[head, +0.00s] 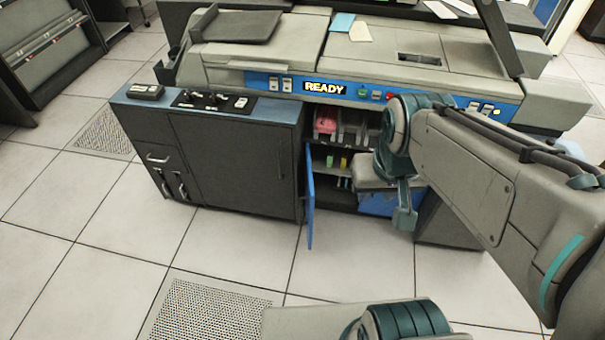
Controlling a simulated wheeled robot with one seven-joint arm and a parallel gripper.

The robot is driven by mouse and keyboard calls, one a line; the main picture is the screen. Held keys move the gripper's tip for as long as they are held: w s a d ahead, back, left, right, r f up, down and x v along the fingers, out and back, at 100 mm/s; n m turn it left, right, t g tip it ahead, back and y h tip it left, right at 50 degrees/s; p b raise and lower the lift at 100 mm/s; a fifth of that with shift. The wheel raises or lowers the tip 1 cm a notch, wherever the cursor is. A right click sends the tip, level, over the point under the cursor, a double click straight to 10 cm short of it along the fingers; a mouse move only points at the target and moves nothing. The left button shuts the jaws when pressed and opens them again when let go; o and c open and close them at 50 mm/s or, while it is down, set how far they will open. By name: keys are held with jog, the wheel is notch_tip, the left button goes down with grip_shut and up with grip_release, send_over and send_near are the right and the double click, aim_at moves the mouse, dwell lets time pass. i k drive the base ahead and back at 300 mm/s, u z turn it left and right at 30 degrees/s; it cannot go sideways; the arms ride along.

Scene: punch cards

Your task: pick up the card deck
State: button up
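A grey card machine (280,55) has a lit READY sign, with a blue card (342,22) and a cream card (360,32) lying on its top. Below the sign, a blue door (310,198) stands open on a compartment with shelves. A pink-red item (325,122) sits in a bin on the upper shelf; small green and yellow items are lower down. I cannot tell which of these, if any, is the card deck. My gripper (403,212) is in front of the compartment's right side, pointing down. Its fingers overlap in this view, and nothing is clearly held.
My arm covers the machine's right part and some of the compartment. The open door juts out into the floor space. A blue-topped counter (270,111) with dark cabinets stands left of the opening. The tiled floor (230,245) in front is clear. A dark rack (45,45) stands at far left.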

aim_at(343, 165)
jog(key=k, duration=0.15)
jog(key=u, duration=1.6)
jog(key=i, duration=1.1)
jog(key=z, duration=2.3)
